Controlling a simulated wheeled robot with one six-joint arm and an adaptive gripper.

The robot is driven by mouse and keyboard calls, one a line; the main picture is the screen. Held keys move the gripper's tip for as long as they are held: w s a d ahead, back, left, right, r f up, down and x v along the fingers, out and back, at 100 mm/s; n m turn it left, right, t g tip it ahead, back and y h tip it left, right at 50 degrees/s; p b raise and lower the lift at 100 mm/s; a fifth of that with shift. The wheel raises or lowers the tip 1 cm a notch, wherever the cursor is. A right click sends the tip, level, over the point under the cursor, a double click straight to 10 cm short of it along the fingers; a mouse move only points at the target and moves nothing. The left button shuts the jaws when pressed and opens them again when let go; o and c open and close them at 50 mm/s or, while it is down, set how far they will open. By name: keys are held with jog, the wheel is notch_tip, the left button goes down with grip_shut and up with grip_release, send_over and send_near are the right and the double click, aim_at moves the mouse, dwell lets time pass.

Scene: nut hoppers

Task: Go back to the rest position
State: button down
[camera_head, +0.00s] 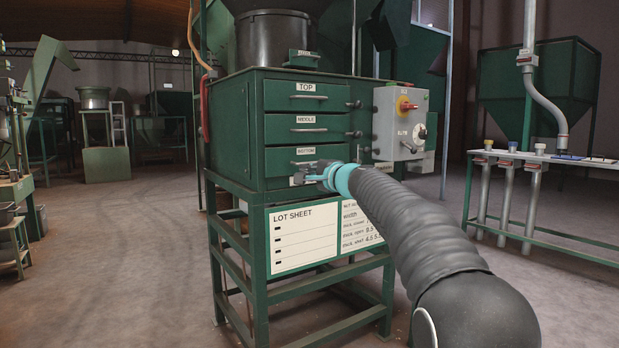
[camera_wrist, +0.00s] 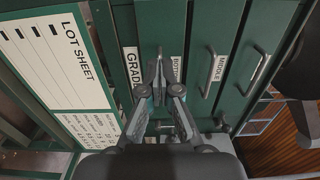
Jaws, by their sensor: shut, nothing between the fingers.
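My gripper (camera_head: 310,178) is at the end of my outstretched arm, in front of the lower part of the green drawer cabinet (camera_head: 234,150). In the wrist view its fingers (camera_wrist: 158,72) are closed together with nothing held. They overlap the bottom drawer's handle area, beside the label that starts "GRAD" (camera_wrist: 132,72). I cannot tell whether the fingertips touch the handle. The bottom drawer (camera_head: 282,161), middle drawer (camera_head: 285,128) and top drawer (camera_head: 285,95) look shut. My gripper partly hides the bottom drawer's front.
A control box (camera_head: 400,122) with a red knob sticks out to the right of the drawers. A lot sheet board (camera_head: 303,238) hangs below on the green stand (camera_head: 325,330). A bench with tubes (camera_head: 560,160) stands to the right. The floor at left (camera_head: 130,250) is open.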

jog(key=s+d+f+n+g+h+p, duration=0.1)
jog(key=s+f+n+g, duration=0.2)
jog(key=s+f, duration=0.45)
jog(key=s+d+f+n+g+h, duration=0.1)
jog(key=s+f+n+g+h, duration=0.2)
jog(key=f, duration=0.8)
jog(key=s+d+f+n+g+h+p, duration=0.15)
jog(key=s+d, duration=0.25)
jog(key=s, duration=0.6)
jog(key=s+d+f+n+g+h+p, duration=0.1)
jog(key=s+d+f+g+h+p, duration=0.3)
jog(key=s, duration=0.6)
jog(key=s+d+f+n+t+y+b, duration=0.15)
jog(key=s+d, duration=0.35)
jog(key=s, duration=0.5)
jog(key=s+d+r+h+p, duration=0.1)
jog(key=s+d+r+p, duration=0.1)
jog(key=s, duration=0.4)
jog(key=s+d+r+t+h+p, duration=0.1)
jog(key=s+d+r+p, duration=0.2)
jog(key=s, duration=0.3)
jog(key=shift+s+d+n+h, duration=0.25)
jog(key=shift+d+n+h, duration=0.05)
jog(key=shift+d+n, duration=0.15)
jog(key=shift+f, duration=0.1)
